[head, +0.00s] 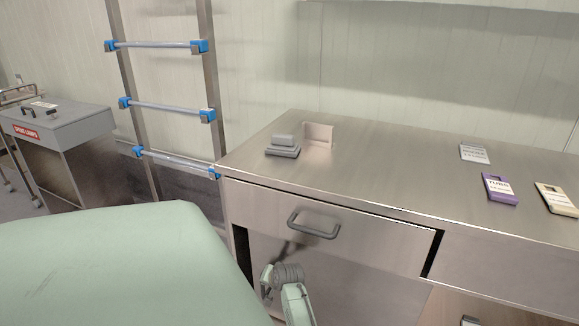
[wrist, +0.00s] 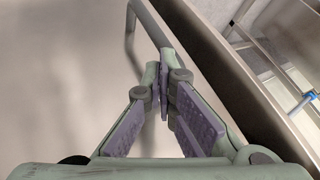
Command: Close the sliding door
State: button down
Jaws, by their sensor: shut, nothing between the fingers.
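A metal cabinet (head: 400,172) has a front panel with a grey bar handle (head: 313,224). The handle also shows in the wrist view (wrist: 159,28). Below it is a plain lower panel (head: 350,277), with dark gaps at its upper left and right. I cannot tell for sure which panel is the sliding door. My gripper (wrist: 164,72) is shut and empty, its fingertips close to the handle in the wrist view; contact cannot be told. In the head view, a green and grey part of my arm shows below the handle, in front of the lower panel.
The cabinet top carries a grey stepped block (head: 283,147), a square recess (head: 318,134), and grey (head: 474,153), purple (head: 499,189) and cream (head: 556,199) labelled pieces. A ladder (head: 160,104) stands at its left end. A grey box with a red label (head: 60,126) is farther left.

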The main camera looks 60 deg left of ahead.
jog(key=shift+s+a+b, duration=0.2)
jog(key=shift+s+a, duration=0.3)
jog(key=shift+a, duration=0.2)
jog(key=shift+s+a+b, duration=0.2)
jog(key=shift+s+a, duration=0.3)
jog(key=shift+a, duration=0.2)
jog(key=shift+w+d, duration=0.1)
